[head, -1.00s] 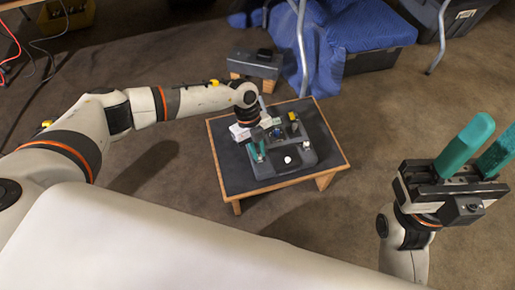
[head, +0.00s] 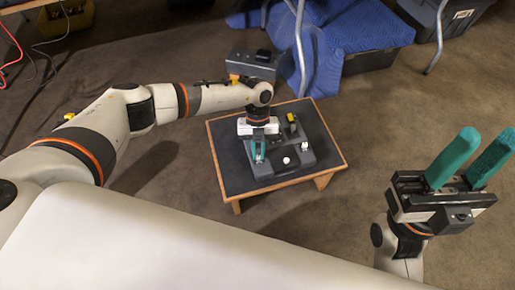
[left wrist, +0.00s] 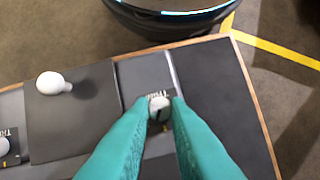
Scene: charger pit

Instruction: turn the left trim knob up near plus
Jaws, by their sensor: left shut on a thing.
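The left trim knob (left wrist: 159,110), small and pale with a dark line across it, sits on a grey panel strip beside a printed "Trim" label in the left wrist view. My left gripper (left wrist: 160,103) is shut on it, with one teal finger on each side. In the head view my left gripper (head: 258,155) points down over the left part of the grey control panel (head: 297,160) and hides this knob. The plus mark cannot be read. My right gripper (head: 473,158) is open and empty, off to the right above the floor.
A white ball-topped stick (left wrist: 50,83) stands beside the held knob. A second pale knob (left wrist: 3,146) shows at the wrist view's left edge. The panel lies on a low, wood-edged table (head: 240,182).

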